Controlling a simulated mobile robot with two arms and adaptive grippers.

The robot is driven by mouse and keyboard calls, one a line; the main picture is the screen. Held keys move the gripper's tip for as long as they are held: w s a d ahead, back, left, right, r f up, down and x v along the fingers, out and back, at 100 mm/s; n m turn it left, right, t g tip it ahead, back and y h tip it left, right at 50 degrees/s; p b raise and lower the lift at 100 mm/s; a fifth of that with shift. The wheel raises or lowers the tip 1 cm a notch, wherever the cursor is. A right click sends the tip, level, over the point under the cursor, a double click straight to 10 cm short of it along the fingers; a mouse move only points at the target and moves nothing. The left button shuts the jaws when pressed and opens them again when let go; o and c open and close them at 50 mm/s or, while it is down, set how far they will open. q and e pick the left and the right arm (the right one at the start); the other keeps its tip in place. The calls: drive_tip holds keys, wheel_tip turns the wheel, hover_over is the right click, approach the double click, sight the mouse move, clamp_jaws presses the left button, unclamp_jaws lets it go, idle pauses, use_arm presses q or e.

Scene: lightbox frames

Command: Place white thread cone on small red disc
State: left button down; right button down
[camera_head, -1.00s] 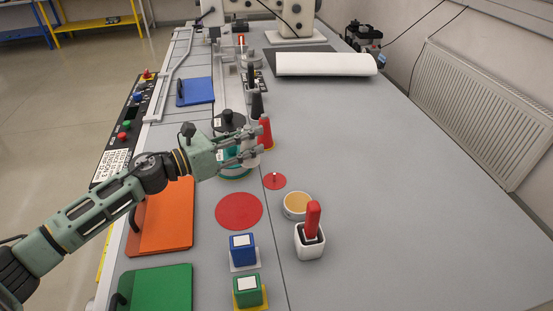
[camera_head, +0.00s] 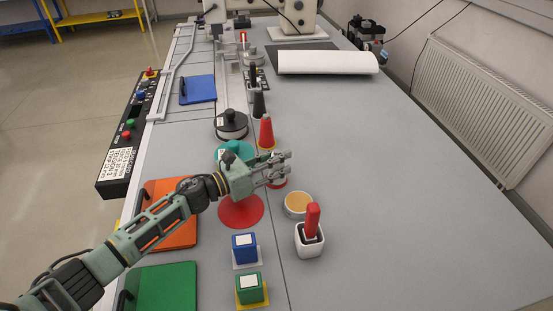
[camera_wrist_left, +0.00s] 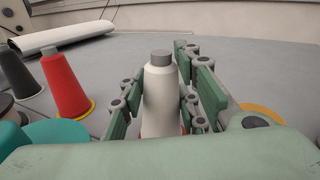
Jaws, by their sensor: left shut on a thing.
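The white thread cone (camera_wrist_left: 160,100), with a grey top, stands upright between the fingers of my left gripper in the left wrist view. My left gripper (camera_head: 282,168) is shut on it. In the head view the fingers mostly hide the cone. The small red disc (camera_head: 279,185) shows just below the fingers in the head view, largely covered. Bits of red show by the cone's base in the wrist view. I cannot tell whether the base touches the disc. My right gripper is not in view.
A larger red disc (camera_head: 241,212) lies under my left wrist. A round tan-topped container (camera_head: 297,205) and a white holder with a red handle (camera_head: 310,240) stand close by. A red cone (camera_head: 266,132) and a dark cone (camera_head: 259,104) stand behind. The table's right side is clear.

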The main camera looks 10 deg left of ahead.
use_arm(q)
drive_tip(key=c, duration=1.8)
unclamp_jaws()
drive_tip(key=o, duration=0.5)
drive_tip(key=b+v, duration=0.3)
drive_tip(key=v, duration=0.8)
drive_tip(key=shift+f+b, duration=0.1)
drive_tip(key=shift+b, duration=0.2)
drive_tip(key=shift+s+a, duration=0.25)
drive_tip(key=shift+s, duration=0.05)
drive_tip(key=shift+s+a+r, duration=0.1)
drive_tip(key=shift+r, duration=0.1)
